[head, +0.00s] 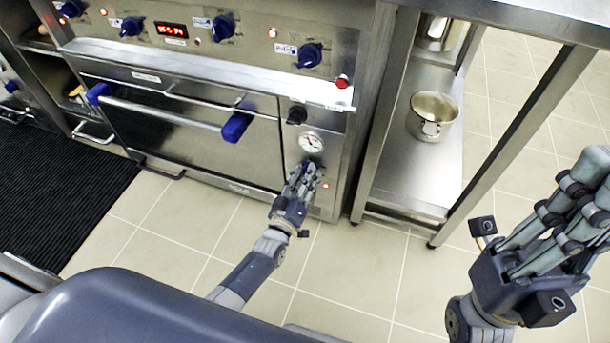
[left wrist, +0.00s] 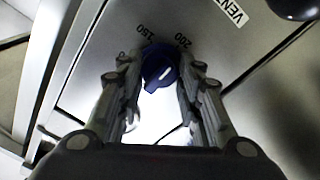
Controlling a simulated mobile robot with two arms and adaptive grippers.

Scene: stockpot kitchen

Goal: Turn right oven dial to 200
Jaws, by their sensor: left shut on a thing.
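The right oven dial (left wrist: 160,67) is blue and round, with a white mark on its lower right face in the left wrist view. The numbers 150 and 200 are printed on the steel panel just above it. My left gripper (left wrist: 161,84) is shut on the dial, one finger group on each side. In the head view my left gripper (head: 304,172) reaches the oven's lower right panel below a round white gauge (head: 311,142), and its fingers mostly hide the dial. My right gripper (head: 582,180) is open and empty at the right, away from the oven.
The oven door (head: 190,130) has a long bar handle with blue ends. Several blue knobs line the upper panel. A steel shelf (head: 410,180) holding a pot (head: 432,116) stands right of the oven. Tiled floor is clear in front.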

